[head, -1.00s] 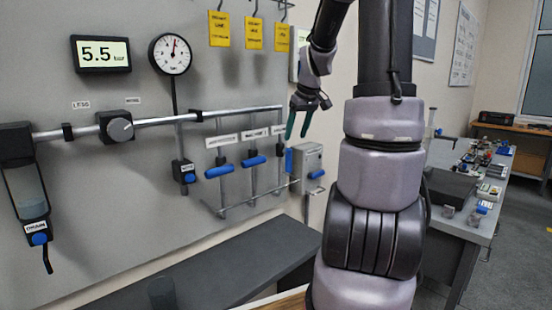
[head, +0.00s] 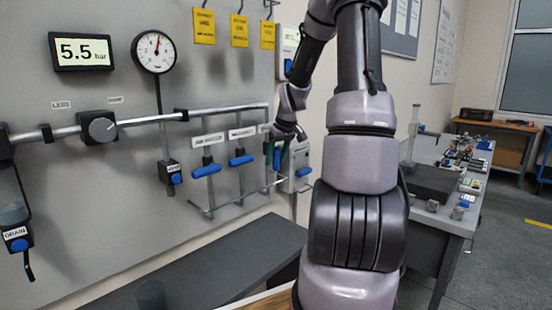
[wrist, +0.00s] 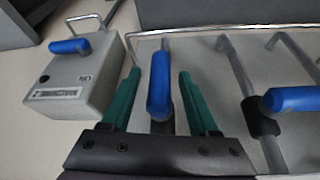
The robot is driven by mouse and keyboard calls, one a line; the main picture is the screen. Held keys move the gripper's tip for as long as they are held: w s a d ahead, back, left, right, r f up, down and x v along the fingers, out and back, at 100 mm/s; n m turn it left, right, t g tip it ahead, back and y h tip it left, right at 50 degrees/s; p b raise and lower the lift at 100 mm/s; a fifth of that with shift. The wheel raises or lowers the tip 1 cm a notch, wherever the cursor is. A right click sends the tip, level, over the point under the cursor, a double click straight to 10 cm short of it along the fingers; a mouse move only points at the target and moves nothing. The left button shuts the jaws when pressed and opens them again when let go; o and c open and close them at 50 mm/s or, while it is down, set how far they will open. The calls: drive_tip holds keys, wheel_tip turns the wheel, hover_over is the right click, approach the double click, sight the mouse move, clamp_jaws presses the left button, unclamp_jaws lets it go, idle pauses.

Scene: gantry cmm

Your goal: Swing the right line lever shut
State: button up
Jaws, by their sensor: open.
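The right line lever is a blue handle (wrist: 159,86) on a thin pipe. In the wrist view it stands between the two green fingers of my gripper (head: 277,153), with a gap on each side. The gripper is open around the lever and no grip on it shows. In the head view my gripper mostly hides this lever. The middle lever (head: 241,160) and the left lever (head: 206,170) lie crosswise to their pipes. The middle lever also shows at the right of the wrist view (wrist: 294,99).
A grey box (wrist: 75,85) with a blue handle (wrist: 70,46) is close beside the right lever. Yellow tags (head: 204,26) hang above the lines. A dark bench (head: 215,265) runs below the panel. A worktable (head: 440,215) with parts stands to the right.

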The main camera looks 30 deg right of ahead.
clamp_jaws()
idle(1.4)
